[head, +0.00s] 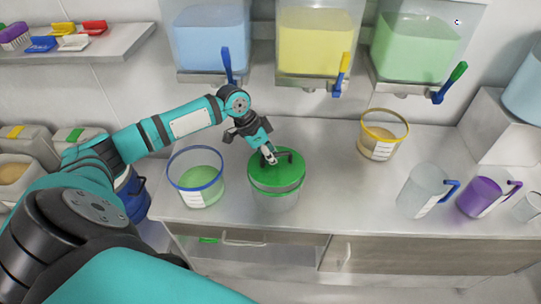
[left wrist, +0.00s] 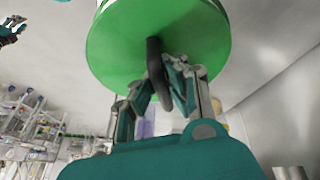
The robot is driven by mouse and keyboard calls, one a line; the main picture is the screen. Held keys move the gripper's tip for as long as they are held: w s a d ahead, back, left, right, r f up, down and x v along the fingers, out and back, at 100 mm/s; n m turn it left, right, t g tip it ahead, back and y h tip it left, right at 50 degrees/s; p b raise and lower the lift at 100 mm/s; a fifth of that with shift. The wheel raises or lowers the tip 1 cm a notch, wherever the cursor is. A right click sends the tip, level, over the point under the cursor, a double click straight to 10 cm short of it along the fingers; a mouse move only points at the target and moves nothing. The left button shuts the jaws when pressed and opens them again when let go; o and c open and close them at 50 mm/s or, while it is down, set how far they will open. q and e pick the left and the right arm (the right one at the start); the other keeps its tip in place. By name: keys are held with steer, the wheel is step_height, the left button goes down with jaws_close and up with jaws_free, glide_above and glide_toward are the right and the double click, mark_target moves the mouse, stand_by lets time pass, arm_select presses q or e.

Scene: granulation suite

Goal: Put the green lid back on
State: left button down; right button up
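The green lid (head: 276,178) is a round disc with a dark bar handle on top. In the head view it lies level over the mouth of a clear round tub (head: 274,202) on the counter. I cannot tell whether its rim is fully seated. My left gripper (head: 269,157) points down at the lid, its fingers closed about the handle. In the left wrist view the lid (left wrist: 190,45) fills the top, and the fingers of my left gripper (left wrist: 162,88) flank the dark handle (left wrist: 154,60). Part of my right gripper (left wrist: 10,30) shows at the upper left edge, too small to judge.
A blue-rimmed tub (head: 196,178) with green contents stands close left of the lid. A yellow-rimmed tub (head: 383,136) stands back right. A clear jug (head: 420,193) and a purple jug (head: 480,198) are at the right. Dispensers hang above. Counter (head: 335,190) right of the lid is free.

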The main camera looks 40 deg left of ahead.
arm_select(q)
steer(key=shift+f+b, duration=0.3)
steer(key=shift+f, duration=0.55)
steer(key=c, duration=1.4)
jaws_free()
steer(key=v, duration=1.2)
